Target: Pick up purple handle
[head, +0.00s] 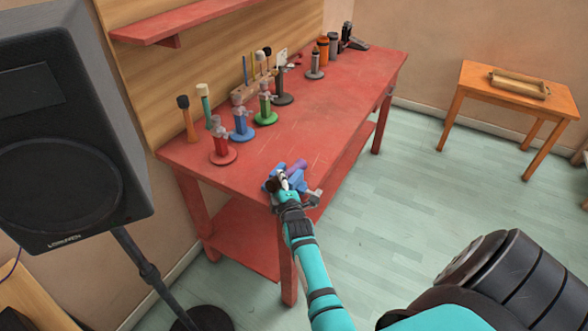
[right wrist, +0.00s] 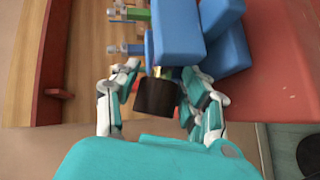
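The purple handle (head: 297,167) lies at the near edge of the red table among blue blocks (head: 272,186). My right gripper (head: 284,181) is right beside it at that edge and partly hides the pile. In the right wrist view, my right gripper (right wrist: 160,82) has its fingers apart, either side of a dark brown cylinder (right wrist: 155,97). Small gaps seem to show between fingers and cylinder, so I see no firm hold. Blue blocks (right wrist: 178,32) fill the space beyond. I cannot make out the purple handle in the wrist view. My left gripper is out of view.
On the red table (head: 320,110) stand red (head: 222,150), blue (head: 241,125) and green (head: 265,108) stands, with mallets along the wall. A large black speaker (head: 65,120) blocks the left. The table's middle is clear.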

